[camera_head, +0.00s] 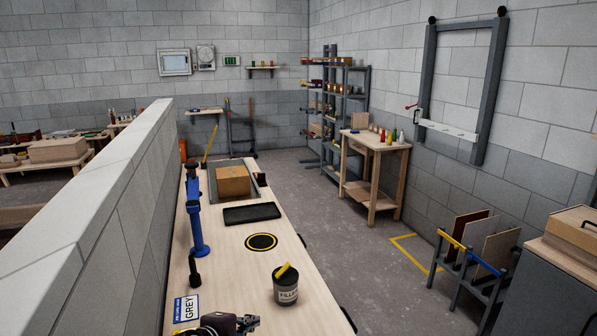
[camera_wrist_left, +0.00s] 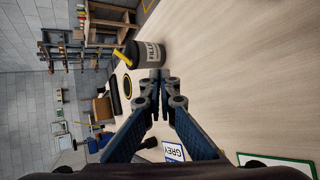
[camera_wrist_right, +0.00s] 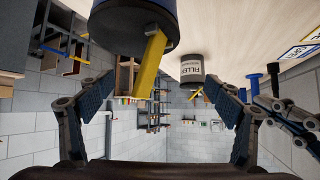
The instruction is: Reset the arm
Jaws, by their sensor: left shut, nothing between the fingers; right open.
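My left gripper (camera_head: 240,324) shows at the bottom edge of the head view, over the near end of the bench. In the left wrist view its fingertips (camera_wrist_left: 157,78) meet, with nothing between them. They appear close in line with the grey FILLER tin (camera_wrist_left: 148,53); I cannot tell the gap. That tin also stands on the bench in the head view (camera_head: 286,288), with a yellow strip sticking out. My right gripper (camera_wrist_right: 162,84) is out of the head view. In the right wrist view its fingers are spread wide and empty, below a dark blue tin (camera_wrist_right: 118,22) with a yellow strip.
The bench (camera_head: 228,270) carries a GREY card (camera_head: 186,309), a blue clamp-like tool (camera_head: 196,215), a black tray (camera_head: 252,214), a black-and-yellow disc (camera_head: 261,242) and a brown block (camera_head: 233,181). A low wall (camera_head: 110,200) runs along the left.

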